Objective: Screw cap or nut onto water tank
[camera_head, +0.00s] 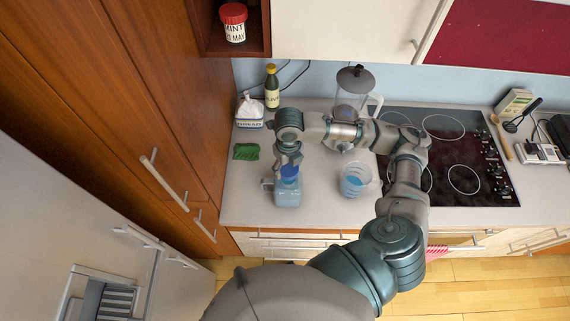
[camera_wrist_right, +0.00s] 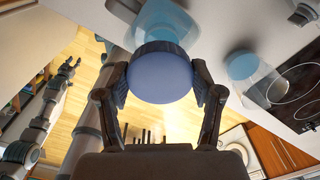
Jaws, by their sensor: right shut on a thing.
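The water tank (camera_head: 287,193) is a clear bluish jug with a handle, upright on the counter. It shows behind the cap in the right wrist view (camera_wrist_right: 165,22). The blue cap (camera_head: 289,172) is at the tank's top; in the right wrist view it is a large round disc (camera_wrist_right: 160,75). I cannot tell whether it is threaded on. My right gripper (camera_wrist_right: 160,88) is shut on the cap, one finger on each side, coming from above in the head view (camera_head: 289,160). My left gripper (camera_wrist_right: 68,66) hangs empty and open, away from the counter, at the left of the right wrist view.
A glass of blue liquid (camera_head: 354,181) stands right of the tank. The black hob (camera_head: 464,180) is at right.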

